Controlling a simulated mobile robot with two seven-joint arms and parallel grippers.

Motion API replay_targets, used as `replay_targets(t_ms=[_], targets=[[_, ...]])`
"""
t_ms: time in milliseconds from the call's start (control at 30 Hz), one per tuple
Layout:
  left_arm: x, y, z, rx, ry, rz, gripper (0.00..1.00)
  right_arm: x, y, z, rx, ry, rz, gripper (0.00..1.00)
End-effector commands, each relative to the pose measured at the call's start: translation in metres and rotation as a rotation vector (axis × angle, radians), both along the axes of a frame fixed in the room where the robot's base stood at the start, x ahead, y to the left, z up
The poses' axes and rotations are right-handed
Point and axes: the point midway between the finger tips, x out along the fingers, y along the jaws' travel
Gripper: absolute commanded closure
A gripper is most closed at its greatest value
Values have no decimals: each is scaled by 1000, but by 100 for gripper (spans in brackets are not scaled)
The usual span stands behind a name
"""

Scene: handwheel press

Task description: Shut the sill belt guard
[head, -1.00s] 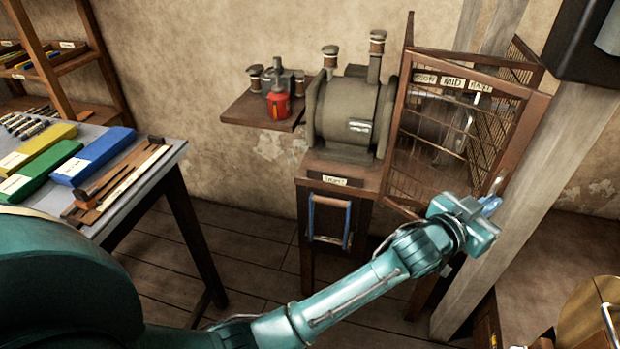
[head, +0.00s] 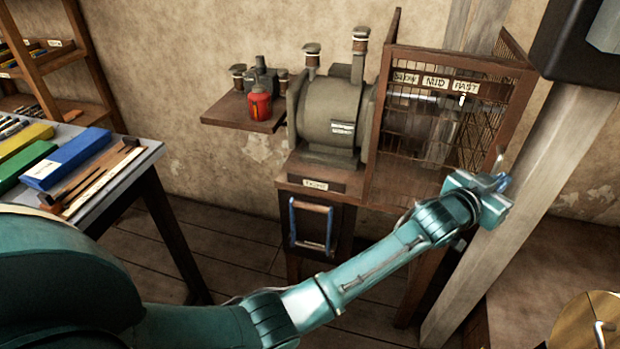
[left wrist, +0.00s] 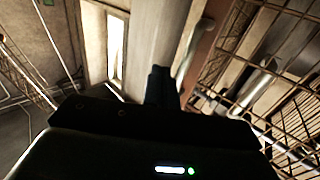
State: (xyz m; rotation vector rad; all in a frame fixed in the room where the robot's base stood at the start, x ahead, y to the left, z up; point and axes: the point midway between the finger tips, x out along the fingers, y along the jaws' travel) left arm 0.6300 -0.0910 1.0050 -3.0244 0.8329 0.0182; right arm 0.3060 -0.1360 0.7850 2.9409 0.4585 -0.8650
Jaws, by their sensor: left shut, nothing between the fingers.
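The panel's free right edge (head: 520,110) looks level with the side panel (head: 508,62); I cannot tell whether a thin gap is left. My left gripper (head: 501,178) is shut and empty at the lower right edge of the panel; whether it touches is unclear. In the left wrist view the dark fingers (left wrist: 160,82) are together, beside a brown stile (left wrist: 208,48) and the mesh (left wrist: 285,40). My right gripper is not in view.
The grey machine (head: 332,115) stands left of the guard, above a cabinet with a blue handle (head: 311,206). A wall shelf (head: 232,112) holds a red can (head: 260,103). A wooden post (head: 530,180) rises just right of my gripper. A table (head: 150,152) stands at the left.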

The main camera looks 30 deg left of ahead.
Motion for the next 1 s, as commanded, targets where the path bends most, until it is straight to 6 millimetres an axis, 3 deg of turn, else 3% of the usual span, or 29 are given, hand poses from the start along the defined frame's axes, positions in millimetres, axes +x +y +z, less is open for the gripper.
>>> replay_targets(t_ms=[300,1000], targets=[[21,-3,1,-1,0,0,100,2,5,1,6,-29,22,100],[22,-3,2,-1,1,0,100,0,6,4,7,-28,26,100]])
